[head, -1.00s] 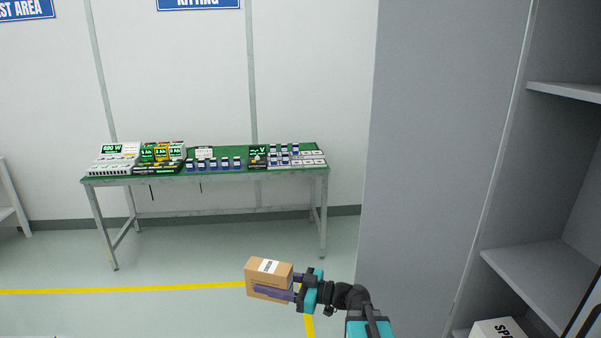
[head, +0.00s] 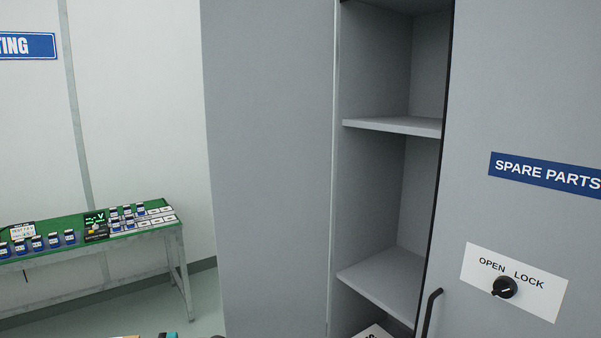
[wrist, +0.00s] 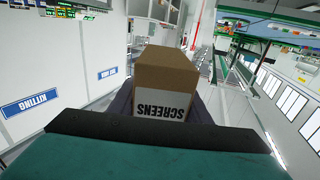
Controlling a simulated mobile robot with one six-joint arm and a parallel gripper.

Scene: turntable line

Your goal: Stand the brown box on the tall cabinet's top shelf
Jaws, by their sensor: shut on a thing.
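The brown box (wrist: 166,75) fills the middle of the wrist view, with a white label reading "SCREENS" upside down. My gripper (wrist: 165,108) is shut on it, a purple finger on each side. In the head view only a sliver of the box (head: 128,336) and of my gripper shows at the bottom edge. The tall cabinet (head: 268,170) stands in the middle and right of the head view. Its upper visible shelf (head: 395,126) is bare, and a lower shelf (head: 385,285) is also bare. The cabinet's top is out of frame.
The right door (head: 520,90) is marked "SPARE PARTS", with an open/lock knob (head: 504,287) and a handle (head: 428,312). A white box (head: 373,332) shows below the lower shelf. A green-topped table (head: 75,238) with several small items stands at the left.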

